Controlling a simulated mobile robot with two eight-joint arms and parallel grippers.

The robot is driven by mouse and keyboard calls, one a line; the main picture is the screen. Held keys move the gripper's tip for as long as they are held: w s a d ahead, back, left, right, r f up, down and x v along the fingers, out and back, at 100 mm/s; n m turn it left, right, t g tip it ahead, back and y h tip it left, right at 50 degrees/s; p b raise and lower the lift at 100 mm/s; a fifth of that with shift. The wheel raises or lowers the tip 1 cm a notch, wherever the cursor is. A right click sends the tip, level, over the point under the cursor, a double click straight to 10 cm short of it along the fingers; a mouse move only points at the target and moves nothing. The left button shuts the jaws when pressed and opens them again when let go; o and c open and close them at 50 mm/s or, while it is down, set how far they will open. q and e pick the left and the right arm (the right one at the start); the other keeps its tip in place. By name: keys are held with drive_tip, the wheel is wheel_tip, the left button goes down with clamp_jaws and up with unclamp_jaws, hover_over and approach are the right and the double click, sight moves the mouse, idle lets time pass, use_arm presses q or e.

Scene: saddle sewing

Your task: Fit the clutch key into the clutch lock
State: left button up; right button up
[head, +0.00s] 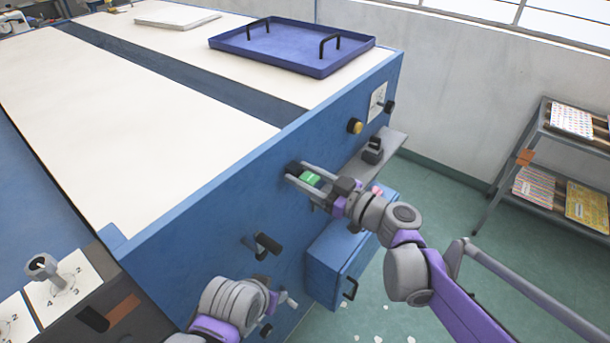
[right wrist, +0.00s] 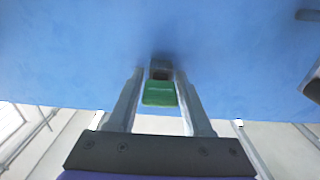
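A small green block (head: 309,177), seemingly the clutch key, is between the two grey fingers of my right gripper (head: 296,174) at the blue side panel. In the right wrist view the green block (right wrist: 159,93) sits in front of a dark grey squarish piece (right wrist: 160,67) against the panel, seemingly the lock. The right fingertips (right wrist: 160,74) are apart, on either side of these pieces. I cannot tell whether they press on them or how far the key is in. My left arm is low in the head view; its gripper (head: 287,300) is mostly hidden and its fingers are unclear.
A black handle (head: 264,245) and a yellow button (head: 355,126) stick out from the panel. A blue box (head: 332,262) juts out below my right gripper. A grey shelf (head: 398,140) is beyond it. A blue tray (head: 290,47) lies on the machine top.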

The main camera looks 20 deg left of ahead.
drive_tip(key=o, duration=0.3)
drive_tip(key=v, duration=1)
drive_tip(key=shift+s+d+b, duration=0.15)
drive_tip(key=shift+d+b, duration=0.15)
drive_tip(key=shift+d, duration=0.05)
drive_tip(key=s+d+f+m+h, duration=0.7)
drive_tip(key=s+d+f+h, duration=0.25)
drive_tip(key=f, duration=0.35)
drive_tip(key=s+d+f+m+h, duration=0.2)
drive_tip(key=d, duration=0.2)
drive_tip(key=s+d+f+m+h, duration=0.2)
drive_tip(key=d+h, duration=0.1)
drive_tip(key=d, duration=0.2)
drive_tip(key=s+d+f+m+h, duration=0.1)
drive_tip(key=s+d+m+h, duration=0.1)
drive_tip(key=d, duration=0.3)
drive_tip(key=shift+s+d+f+m+h, duration=0.1)
drive_tip(key=shift+s+f+m+h, duration=0.15)
drive_tip(key=shift+f+m, duration=0.2)
